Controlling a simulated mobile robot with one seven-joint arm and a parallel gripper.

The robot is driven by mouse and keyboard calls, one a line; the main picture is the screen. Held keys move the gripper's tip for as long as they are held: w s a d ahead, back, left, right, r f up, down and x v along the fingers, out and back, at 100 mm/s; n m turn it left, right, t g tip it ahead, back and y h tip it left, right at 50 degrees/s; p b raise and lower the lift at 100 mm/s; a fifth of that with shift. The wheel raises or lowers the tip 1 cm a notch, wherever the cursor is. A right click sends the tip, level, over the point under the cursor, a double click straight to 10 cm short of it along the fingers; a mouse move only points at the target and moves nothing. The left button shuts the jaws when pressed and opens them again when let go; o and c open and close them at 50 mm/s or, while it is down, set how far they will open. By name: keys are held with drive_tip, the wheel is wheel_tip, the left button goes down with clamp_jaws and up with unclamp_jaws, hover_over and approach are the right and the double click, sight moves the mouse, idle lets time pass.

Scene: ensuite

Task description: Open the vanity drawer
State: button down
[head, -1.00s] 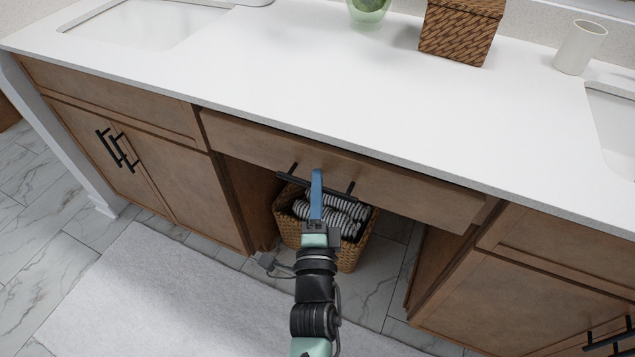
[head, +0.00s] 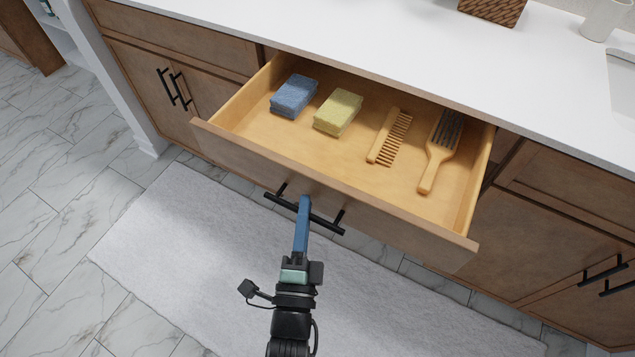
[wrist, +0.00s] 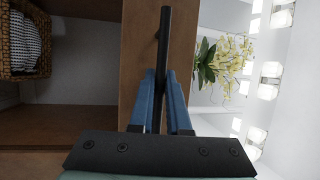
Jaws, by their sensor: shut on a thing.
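The vanity drawer (head: 330,190) is pulled well out from under the white counter in the head view. Its black bar handle (head: 325,222) is on the front panel. My gripper (head: 304,205) is shut on the handle near its middle. In the wrist view the two blue fingers of my gripper (wrist: 160,90) close around the black handle (wrist: 165,45), which stands upright in that picture beside the brown drawer front (wrist: 136,50). Inside the drawer lie a blue sponge (head: 294,96), a yellow sponge (head: 338,112), a wooden comb (head: 389,137) and a wooden brush (head: 441,150).
Closed cabinets stand left (head: 150,85) and right (head: 560,230) of the drawer. A grey rug (head: 190,235) covers the floor in front. A wicker box (head: 493,10) and a white cup (head: 603,20) stand on the counter. A basket with striped towels (wrist: 25,40) shows in the wrist view.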

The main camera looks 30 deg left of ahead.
drive_tip(key=shift+s, duration=1.95)
drive_tip(key=c, duration=1.2)
unclamp_jaws()
drive_tip(key=shift+o, duration=0.2)
drive_tip(key=v, duration=1.3)
drive_tip(key=shift+f, duration=0.1)
